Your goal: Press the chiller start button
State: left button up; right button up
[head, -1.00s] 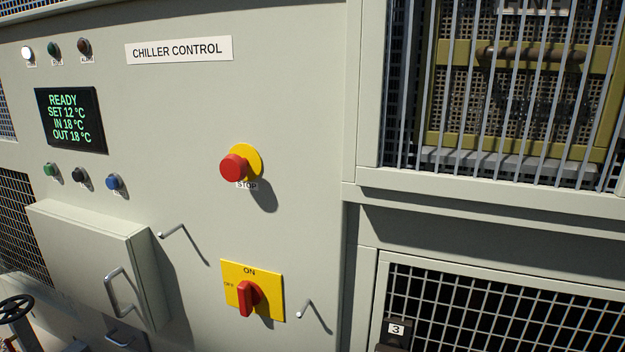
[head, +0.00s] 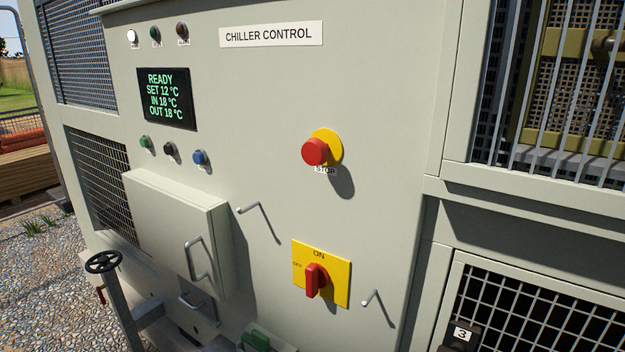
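The chiller control panel (head: 385,120) fills the middle of the head view. Three small push buttons sit in a row below the display: a green button (head: 145,142), a black button (head: 169,149) and a blue button (head: 199,157). Their labels are too small to read. The display (head: 167,98) reads READY, SET 12 °C, IN 18 °C, OUT 18 °C. A red mushroom STOP button (head: 316,151) on a yellow disc is to the right. A red rotary switch (head: 314,280) on a yellow plate marked ON and OFF is below it. Neither gripper shows.
A grey box (head: 170,228) with a handle juts out below the small buttons. Metal hooks (head: 372,298) stick out of the panel. A handwheel (head: 103,262) stands at lower left. Of three lamps on top, the white lamp (head: 132,36) looks lit. Gravel (head: 50,275) lies at left.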

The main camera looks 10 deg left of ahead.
aim_at(143, 142)
jog(key=u, duration=1.35)
